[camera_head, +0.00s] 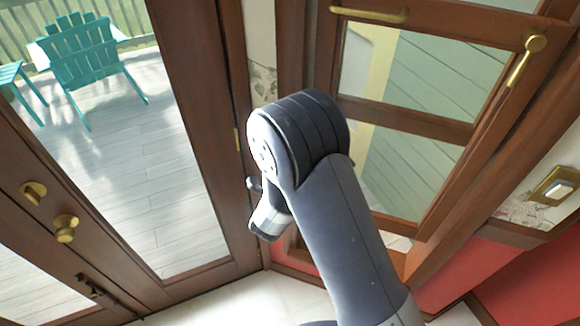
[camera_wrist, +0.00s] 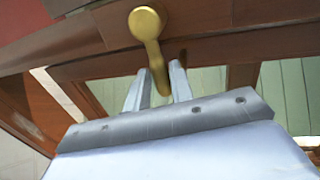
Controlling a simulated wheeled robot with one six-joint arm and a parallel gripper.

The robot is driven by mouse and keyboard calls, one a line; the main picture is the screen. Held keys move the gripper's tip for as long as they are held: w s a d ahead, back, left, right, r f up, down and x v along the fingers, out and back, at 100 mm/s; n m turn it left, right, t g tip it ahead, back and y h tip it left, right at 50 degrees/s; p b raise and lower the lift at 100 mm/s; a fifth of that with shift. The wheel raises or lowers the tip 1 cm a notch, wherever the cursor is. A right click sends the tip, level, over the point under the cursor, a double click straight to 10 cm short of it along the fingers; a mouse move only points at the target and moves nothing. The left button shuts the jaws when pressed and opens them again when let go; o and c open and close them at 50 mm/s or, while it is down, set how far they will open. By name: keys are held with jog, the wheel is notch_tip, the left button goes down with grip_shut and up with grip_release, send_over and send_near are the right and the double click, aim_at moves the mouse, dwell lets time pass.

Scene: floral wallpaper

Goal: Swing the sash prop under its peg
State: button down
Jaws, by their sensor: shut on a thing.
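The brass sash prop (camera_wrist: 147,24) shows in the wrist view, with a round pivot end at the top and a narrow arm hanging down from it against the wooden frame. My gripper (camera_wrist: 159,78) has one finger on each side of the prop's lower end and is shut on it. In the head view my own arm covers the gripper, and I cannot make out the held prop there. I cannot pick out the peg in either view.
A wooden window sash (camera_head: 405,120) with a brass bar handle (camera_head: 370,14) and a brass lever (camera_head: 525,60) stands at right. A glazed door (camera_head: 215,130) with brass knobs (camera_head: 66,228) is at left. A brass switch plate (camera_head: 556,186) is on the right wall.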

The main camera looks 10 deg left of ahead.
jog(key=shift+w+a+r, duration=0.1)
jog(key=shift+w+r, duration=0.05)
jog(key=shift+r, duration=0.2)
jog(key=c, duration=1.3)
grip_release()
jog(key=shift+o, duration=0.2)
jog(key=shift+f, duration=0.1)
jog(key=b+v, duration=0.2)
jog(key=v, duration=0.9)
